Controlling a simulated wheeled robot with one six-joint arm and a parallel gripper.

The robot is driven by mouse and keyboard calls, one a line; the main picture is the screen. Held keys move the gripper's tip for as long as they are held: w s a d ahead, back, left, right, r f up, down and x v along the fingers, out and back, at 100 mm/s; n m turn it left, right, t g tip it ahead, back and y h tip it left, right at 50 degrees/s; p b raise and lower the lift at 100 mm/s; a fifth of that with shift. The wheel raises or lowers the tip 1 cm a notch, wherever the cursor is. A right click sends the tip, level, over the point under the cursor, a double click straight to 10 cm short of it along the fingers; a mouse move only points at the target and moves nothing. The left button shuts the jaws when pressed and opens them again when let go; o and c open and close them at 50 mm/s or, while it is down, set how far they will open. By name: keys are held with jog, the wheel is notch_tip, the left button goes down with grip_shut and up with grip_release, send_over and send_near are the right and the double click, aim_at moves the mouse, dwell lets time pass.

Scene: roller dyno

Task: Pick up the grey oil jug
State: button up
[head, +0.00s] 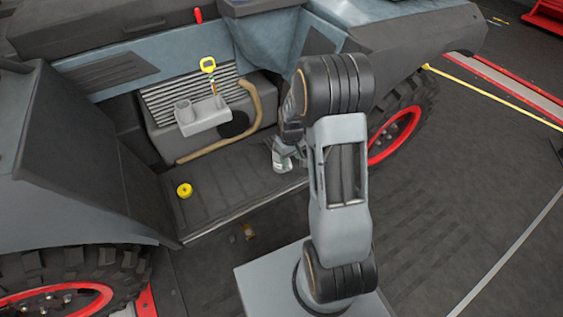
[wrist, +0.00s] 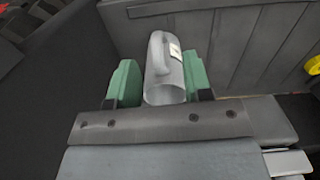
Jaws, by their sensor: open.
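The grey oil jug (wrist: 166,82), with a loop handle and a small pale label, shows in the wrist view between the two green fingers of my gripper (wrist: 160,60). The fingers are open, one on each side of the jug. A narrow gap shows on the left; I cannot tell whether the right finger touches it. In the head view my arm hides most of the gripper area. A small pale grey and green shape beside my arm, low in the vehicle bay, is too small to sort into jug and finger.
The bay has a ribbed floor (head: 232,184) with a yellow cap (head: 184,190) on it. Behind are a grey tray (head: 203,118), a tan hose (head: 256,105) and a yellow-handled dipstick (head: 208,66). A wheel (head: 400,128) stands right of the bay.

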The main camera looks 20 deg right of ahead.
aim_at(290, 164)
jog(key=shift+w+d+f+b, duration=0.1)
jog(key=shift+f+b, duration=0.75)
jog(key=shift+f, duration=0.95)
jog(key=shift+w+d+f+b, duration=0.1)
jog(key=shift+f+b, duration=0.7)
jog(key=shift+f, duration=1)
jog(key=shift+r, duration=0.1)
grip_shut()
